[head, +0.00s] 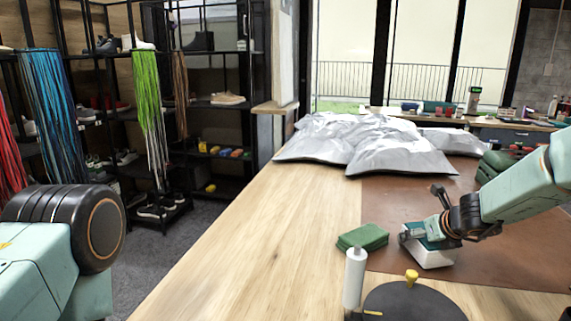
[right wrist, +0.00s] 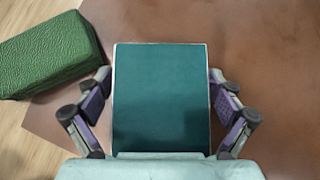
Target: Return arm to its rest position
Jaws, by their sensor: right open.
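My right gripper (head: 432,226) is low over the brown mat at the right of the head view. Its jaws are open, with one finger on each side of a white block with a teal top (head: 432,259). In the right wrist view the teal top (right wrist: 160,100) lies between the spread fingers of the gripper (right wrist: 158,78), with narrow gaps beside it. The block rests on the brown mat (head: 500,268). At the left of the head view only part of my left arm shows, and its gripper is out of the picture.
A green sponge-like block (head: 362,237) lies left of the gripper, with a white bottle (head: 354,278) and a dark round disc (head: 415,303) in front. Silvery bags (head: 400,150) lie behind. The wooden tabletop (head: 230,235) is clear at left. Shelves (head: 230,104) stand beyond.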

